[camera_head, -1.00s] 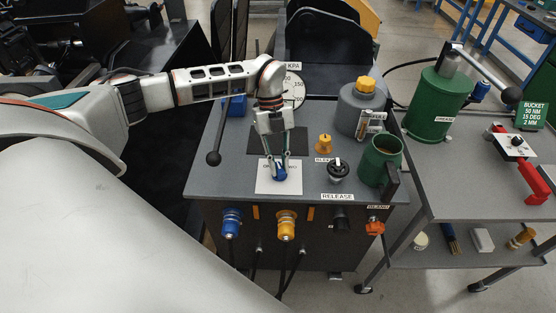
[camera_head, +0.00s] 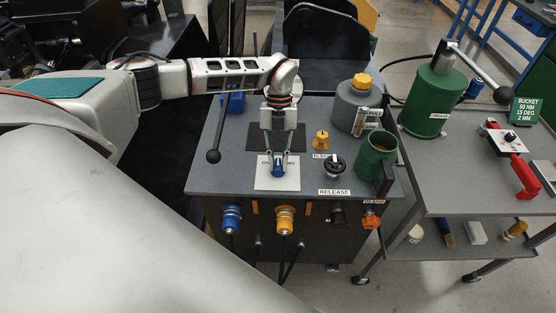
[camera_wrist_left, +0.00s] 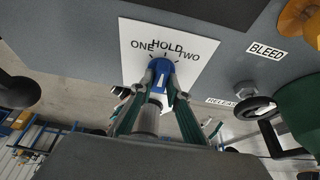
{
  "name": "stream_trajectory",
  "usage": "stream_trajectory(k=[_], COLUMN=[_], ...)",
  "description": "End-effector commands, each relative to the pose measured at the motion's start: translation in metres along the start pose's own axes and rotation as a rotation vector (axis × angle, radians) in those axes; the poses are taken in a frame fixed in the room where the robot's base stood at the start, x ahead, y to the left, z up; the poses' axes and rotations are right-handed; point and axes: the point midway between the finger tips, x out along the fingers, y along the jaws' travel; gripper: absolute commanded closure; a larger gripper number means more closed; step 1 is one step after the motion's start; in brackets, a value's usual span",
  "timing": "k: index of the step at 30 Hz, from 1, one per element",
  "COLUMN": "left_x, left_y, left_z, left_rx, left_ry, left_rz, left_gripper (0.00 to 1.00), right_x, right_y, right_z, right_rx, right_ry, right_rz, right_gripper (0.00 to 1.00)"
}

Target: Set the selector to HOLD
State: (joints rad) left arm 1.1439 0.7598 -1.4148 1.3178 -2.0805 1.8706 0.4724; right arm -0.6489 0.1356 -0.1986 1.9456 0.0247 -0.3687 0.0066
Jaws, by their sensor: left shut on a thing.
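The selector is a blue knob (camera_wrist_left: 161,71) on a white plate (camera_wrist_left: 205,50) lettered ONE, HOLD and TWO. In the left wrist view HOLD is at the top, between ONE and TWO, and the knob's visible end seems to face HOLD. The fingers hide part of the knob in the wrist view. My right gripper is not in view.
A black ball-ended lever (camera_head: 214,156) rises at left.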

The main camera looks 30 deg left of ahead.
Motion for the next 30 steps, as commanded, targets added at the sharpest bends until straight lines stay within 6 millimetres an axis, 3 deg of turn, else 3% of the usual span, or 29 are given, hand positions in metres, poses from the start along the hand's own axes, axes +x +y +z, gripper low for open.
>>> stream_trajectory(k=[3, 4, 6, 19, 30], left_x=[0.000, 0.000, 0.000, -0.007, -0.076], left_y=[0.000, 0.000, 0.000, 0.000, -0.001], left_z=[0.000, 0.000, 0.000, 0.001, 0.001], left_rx=[-0.001, -0.001, -0.001, -0.001, -0.002], left_ry=[0.000, 0.000, 0.000, -0.002, -0.004], left_rz=[0.000, 0.000, 0.000, -0.001, -0.002], left_gripper=[1.00, 0.79, 0.67, 0.67, 0.67], right_x=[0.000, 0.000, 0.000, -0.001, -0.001], right_y=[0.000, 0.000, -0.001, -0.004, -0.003], right_z=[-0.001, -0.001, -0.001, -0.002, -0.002], right_rx=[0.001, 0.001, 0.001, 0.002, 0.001], right_ry=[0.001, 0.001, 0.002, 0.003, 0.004], right_rz=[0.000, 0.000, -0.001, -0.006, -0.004], right_gripper=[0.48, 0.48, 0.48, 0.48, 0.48])
